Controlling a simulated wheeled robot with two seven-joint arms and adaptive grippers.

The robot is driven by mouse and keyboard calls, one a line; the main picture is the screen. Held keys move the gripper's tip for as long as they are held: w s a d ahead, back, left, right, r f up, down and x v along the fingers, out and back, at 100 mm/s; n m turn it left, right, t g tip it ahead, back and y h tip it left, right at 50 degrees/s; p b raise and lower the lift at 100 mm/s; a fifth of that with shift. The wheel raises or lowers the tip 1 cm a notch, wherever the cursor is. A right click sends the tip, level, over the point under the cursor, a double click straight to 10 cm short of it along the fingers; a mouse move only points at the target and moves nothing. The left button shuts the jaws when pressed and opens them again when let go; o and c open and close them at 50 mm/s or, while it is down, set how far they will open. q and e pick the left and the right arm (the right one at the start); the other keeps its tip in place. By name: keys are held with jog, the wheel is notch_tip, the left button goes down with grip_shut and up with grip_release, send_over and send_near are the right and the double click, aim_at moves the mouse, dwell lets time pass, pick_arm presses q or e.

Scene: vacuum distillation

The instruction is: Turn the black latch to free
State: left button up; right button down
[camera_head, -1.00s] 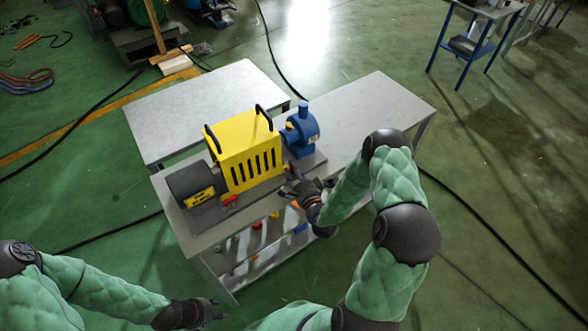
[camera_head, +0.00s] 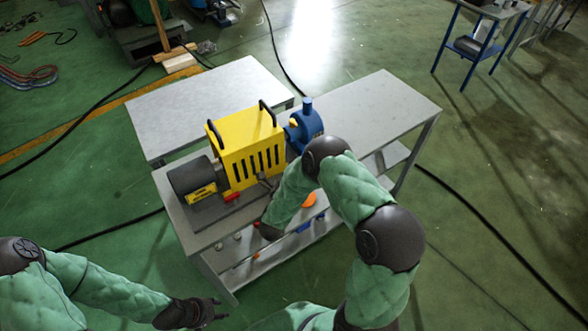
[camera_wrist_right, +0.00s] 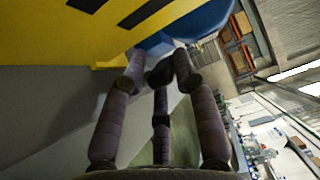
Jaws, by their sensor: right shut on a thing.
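The machine has a yellow slotted housing (camera_head: 246,150) with two black handles, a dark cylinder (camera_head: 190,176) at its left and a blue pump part (camera_head: 304,128) at its right. In the wrist view, my right gripper (camera_wrist_right: 160,66) is shut on a small black piece, the black latch (camera_wrist_right: 160,76), beside the yellow housing (camera_wrist_right: 60,35) and below the blue part (camera_wrist_right: 185,20). In the head view my right forearm hides most of this gripper. My left gripper (camera_head: 207,313) is low at the front left, away from the machine; its jaw opening is unclear.
The machine stands on a grey table (camera_head: 375,105) with a lower shelf holding small coloured items. A red piece (camera_head: 231,197) lies at the housing's front. A second grey table (camera_head: 200,105) stands behind. The table's right half is clear. Cables cross the green floor.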

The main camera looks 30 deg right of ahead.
jog(key=shift+w+d+r+m+h, duration=0.15)
jog(key=shift+w+r+m+h, duration=0.15)
jog(key=shift+r+m+h, duration=0.25)
jog(key=c, duration=1.1)
grip_release()
jog(key=shift+s+f+g, duration=0.2)
jog(key=shift+g, duration=0.1)
jog(key=shift+s+a+f, duration=0.1)
jog(key=shift+s+a, duration=0.1)
jog(key=shift+a, duration=0.15)
jog(key=v, duration=1.1)
jog(key=shift+s+r, duration=0.15)
jog(key=shift+r, duration=0.05)
